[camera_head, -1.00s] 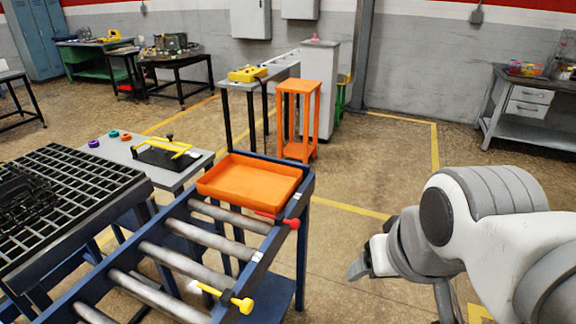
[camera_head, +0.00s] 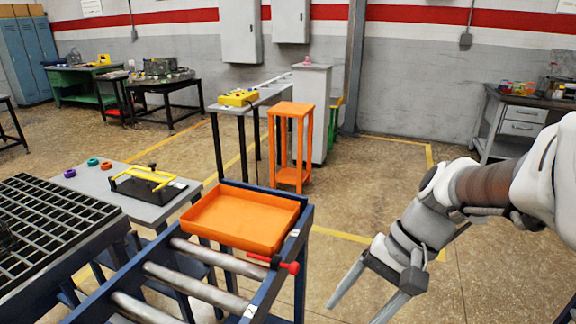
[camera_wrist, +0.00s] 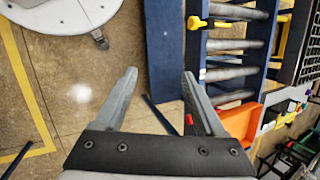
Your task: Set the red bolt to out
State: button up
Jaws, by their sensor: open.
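The red bolt (camera_head: 288,267) sits on the right rail of the blue roller table, near the front right corner of the orange tray. Its red knob points right, outside the rail. In the wrist view the red bolt (camera_wrist: 188,119) shows small beside the right finger, partly hidden by it. My gripper (camera_head: 357,297) is open and empty, to the right of the bolt and apart from it. Its fingers point down and left in the head view. Both fingers also show in the wrist view (camera_wrist: 160,80).
The orange tray (camera_head: 245,248) lies on the roller table (camera_head: 300,232). A yellow-knobbed bolt (camera_wrist: 196,22) is on the same rail in the wrist view. A grey table with a yellow-handled fixture (camera_head: 150,178) stands to the left. An orange stand (camera_head: 292,178) is behind. Floor on the right is clear.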

jog(key=w+d+f+m+y+b, duration=0.1)
jog(key=w+f+m+y+b, duration=0.2)
jog(key=w+f+m+y, duration=0.5)
jog(key=m+t+y+b, duration=0.3)
jog(key=m+t, duration=0.4)
jog(key=t, duration=0.1)
send_near(298, 269)
jog(key=b+x, duration=0.1)
jog(key=x, duration=1)
jog(key=shift+w+f, duration=0.1)
jog(key=shift+f, duration=0.05)
grip_shut()
